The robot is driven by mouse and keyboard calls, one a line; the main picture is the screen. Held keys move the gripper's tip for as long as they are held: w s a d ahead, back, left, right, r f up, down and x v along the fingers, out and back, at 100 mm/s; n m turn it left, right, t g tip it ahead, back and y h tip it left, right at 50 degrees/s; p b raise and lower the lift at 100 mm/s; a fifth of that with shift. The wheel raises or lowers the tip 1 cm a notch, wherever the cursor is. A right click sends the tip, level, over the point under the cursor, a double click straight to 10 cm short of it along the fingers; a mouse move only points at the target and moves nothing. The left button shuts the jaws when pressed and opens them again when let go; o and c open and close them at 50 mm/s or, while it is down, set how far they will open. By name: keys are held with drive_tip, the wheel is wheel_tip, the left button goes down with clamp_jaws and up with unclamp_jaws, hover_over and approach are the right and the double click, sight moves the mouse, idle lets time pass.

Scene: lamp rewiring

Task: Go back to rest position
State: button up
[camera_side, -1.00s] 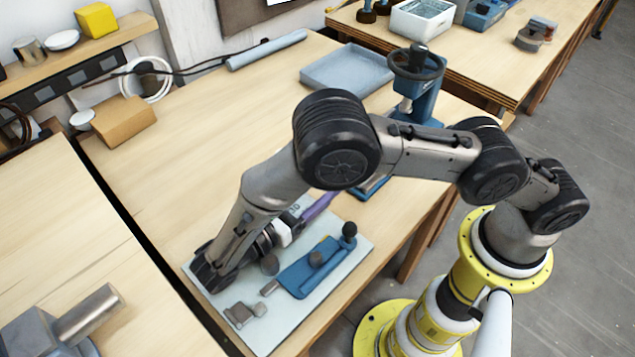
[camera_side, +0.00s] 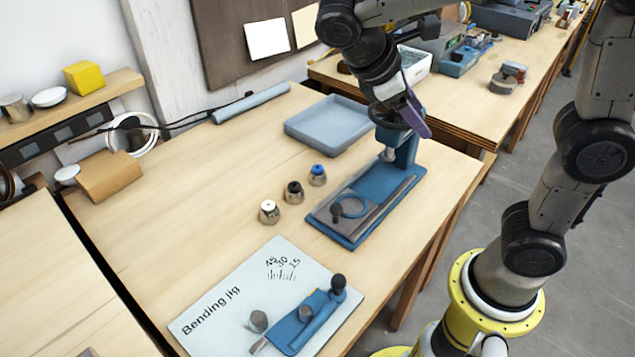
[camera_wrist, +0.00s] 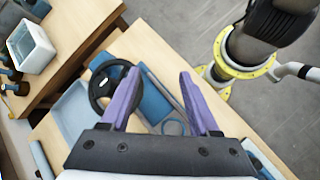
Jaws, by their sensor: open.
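My gripper (camera_side: 412,112) is raised at the top of the side view, in front of the blue press (camera_side: 405,150) and its black handwheel. In the wrist view its two purple fingers (camera_wrist: 155,95) are spread apart with nothing between them. The handwheel (camera_wrist: 108,88) shows beyond the left finger, and part of the press base (camera_wrist: 152,105) shows between the fingers. My arm is folded upward, well above the bench.
The bending jig (camera_side: 215,308) lies at the bench front. Three small fittings, with white (camera_side: 269,211), black (camera_side: 293,192) and blue (camera_side: 317,175) tops, stand by the press. A blue-grey tray (camera_side: 335,125) sits behind. The bench's left half is mostly clear.

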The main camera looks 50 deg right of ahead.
drive_tip(key=s+d+m+t+y, duration=0.2)
drive_tip(key=s+m+t+y, duration=0.1)
drive_tip(key=s, duration=0.3)
drive_tip(key=s+a+f+m+t+y, duration=0.1)
drive_tip(key=a+f+m+t+y, duration=0.2)
drive_tip(key=t, duration=0.3)
drive_tip(key=shift+s+a+f+m+y, duration=0.35)
drive_tip(key=shift+a+m+y, duration=0.35)
drive_tip(key=shift+a+m, duration=0.15)
